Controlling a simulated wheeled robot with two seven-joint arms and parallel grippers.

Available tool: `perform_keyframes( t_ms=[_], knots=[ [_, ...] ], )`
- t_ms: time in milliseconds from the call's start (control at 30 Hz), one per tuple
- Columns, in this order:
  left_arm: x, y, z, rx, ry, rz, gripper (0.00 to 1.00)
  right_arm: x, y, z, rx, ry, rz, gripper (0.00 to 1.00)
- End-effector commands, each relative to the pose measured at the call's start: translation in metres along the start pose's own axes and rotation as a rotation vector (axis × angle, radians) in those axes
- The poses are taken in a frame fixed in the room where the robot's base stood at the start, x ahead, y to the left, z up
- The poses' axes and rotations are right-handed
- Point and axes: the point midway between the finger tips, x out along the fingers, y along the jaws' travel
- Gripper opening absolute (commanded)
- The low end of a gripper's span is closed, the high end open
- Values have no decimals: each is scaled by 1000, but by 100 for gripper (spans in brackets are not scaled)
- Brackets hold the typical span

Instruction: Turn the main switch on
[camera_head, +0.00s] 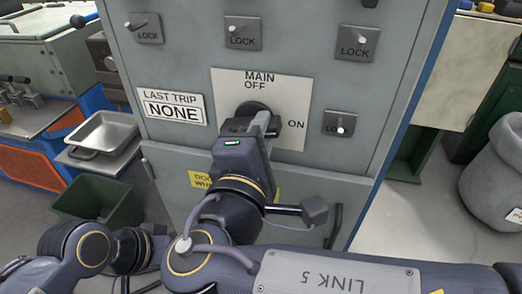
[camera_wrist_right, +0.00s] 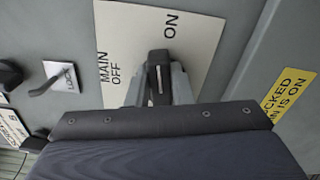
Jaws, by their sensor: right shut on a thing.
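The main switch has a white plate (camera_head: 288,97) marked MAIN OFF at the top and ON at the right, on the front of a grey cabinet. Its black handle (camera_wrist_right: 158,68) shows between the fingers in the wrist view; its round dark base (camera_head: 249,108) is partly hidden in the head view. My right gripper (camera_head: 263,124) is shut on the handle, in front of the plate; its fingers also show in the wrist view (camera_wrist_right: 158,86). I cannot tell exactly which mark the handle points to. My left gripper is not in view.
Several small LOCK switches (camera_head: 243,33) surround the plate. A LAST TRIP NONE label (camera_head: 171,107) is at left. A metal tray (camera_head: 105,132) and green bin (camera_head: 98,200) stand left of the cabinet.

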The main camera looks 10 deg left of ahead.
Motion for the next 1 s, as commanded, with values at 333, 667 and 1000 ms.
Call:
perform_keyframes(
  t_ms=[333, 667, 1000],
  knots=[
    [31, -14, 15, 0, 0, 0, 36, 0, -9, -2, 188, 1, -2, 0],
    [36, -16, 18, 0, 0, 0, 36, 0, -7, -2, 243, 2, -2, 0],
    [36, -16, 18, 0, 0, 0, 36, 0, -7, -2, 245, 2, -3, 0]
  ],
)
